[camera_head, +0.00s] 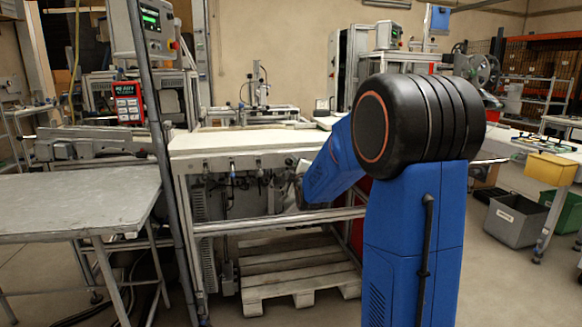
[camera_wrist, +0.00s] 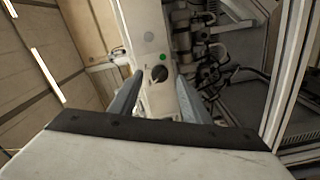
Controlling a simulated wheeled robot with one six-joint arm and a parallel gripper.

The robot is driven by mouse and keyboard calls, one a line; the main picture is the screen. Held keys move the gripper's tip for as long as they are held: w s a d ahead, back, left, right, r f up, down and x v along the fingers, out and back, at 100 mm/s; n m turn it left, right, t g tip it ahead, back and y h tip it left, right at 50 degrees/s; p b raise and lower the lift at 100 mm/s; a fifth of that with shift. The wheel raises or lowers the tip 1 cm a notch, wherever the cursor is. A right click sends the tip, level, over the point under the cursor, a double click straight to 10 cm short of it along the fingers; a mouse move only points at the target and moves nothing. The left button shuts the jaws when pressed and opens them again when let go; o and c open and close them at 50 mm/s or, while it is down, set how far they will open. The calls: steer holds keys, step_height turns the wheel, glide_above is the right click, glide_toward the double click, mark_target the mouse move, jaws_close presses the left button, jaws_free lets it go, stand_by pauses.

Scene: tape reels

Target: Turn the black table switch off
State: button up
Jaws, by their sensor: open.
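The black table switch (camera_wrist: 160,73) is a round black knob on a pale narrow panel (camera_wrist: 148,25) in the wrist view. A green button or light (camera_wrist: 162,57) sits just above it, and a grey round spot is further up. My gripper (camera_wrist: 158,92) is open, with one finger at each side of the panel and the switch between them in the picture. I cannot tell whether the fingers touch the panel. In the head view my blue arm reaches to the front of the workbench (camera_head: 240,141); the switch is not clearly visible there, and the gripper is mostly hidden by the arm.
Cables and fittings (camera_wrist: 205,50) lie right of the panel. A metal rail (camera_head: 280,220) crosses the bench front, above a wooden pallet (camera_head: 290,270). A grey table (camera_head: 80,200) stands left, beside an upright metal post (camera_head: 150,110). Bins (camera_head: 515,220) stand at right.

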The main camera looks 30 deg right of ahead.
steer(key=v, duration=1.5)
steer(key=s+a+f+m+g+y, duration=0.1)
steer(key=s+a+f+m+g, duration=0.2)
steer(key=s, duration=0.9)
steer(key=s+a+f+m+g+y, duration=0.2)
steer(key=s+a+f+m+g, duration=0.2)
steer(key=s+a, duration=0.4)
steer(key=s+a+f+m+g+y, duration=0.2)
steer(key=s+a+f+g, duration=0.3)
steer(key=s, duration=1)
steer(key=shift+s+a+m+g, duration=0.35)
steer(key=shift+a+m, duration=0.2)
steer(key=shift+m, duration=0.25)
steer(key=shift+w+f, duration=0.1)
